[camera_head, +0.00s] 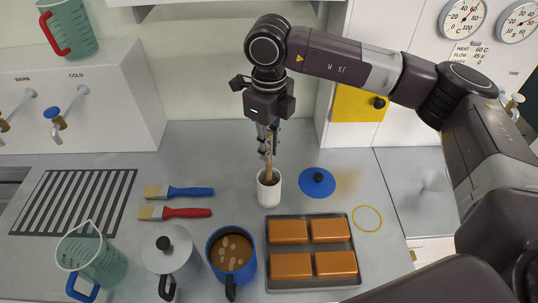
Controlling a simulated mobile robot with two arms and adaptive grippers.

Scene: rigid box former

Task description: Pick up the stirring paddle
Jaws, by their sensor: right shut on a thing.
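The stirring paddle (268,172) is a thin wooden stick. It stands nearly upright with its lower end inside a white cup (269,193) on the counter. My right gripper (267,148) comes down from above, pointing downward, and is shut on the upper part of the paddle. The fingers hide part of the paddle, and the cup hides its lower end. My left gripper is not in view.
A blue lid (317,182) lies right of the cup. A tray (354,233) of orange-brown blocks, a blue pot (231,258) and a lidded grey pot (170,256) stand in front. Two brushes, blue-handled (190,192) and red-handled (186,213), lie left.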

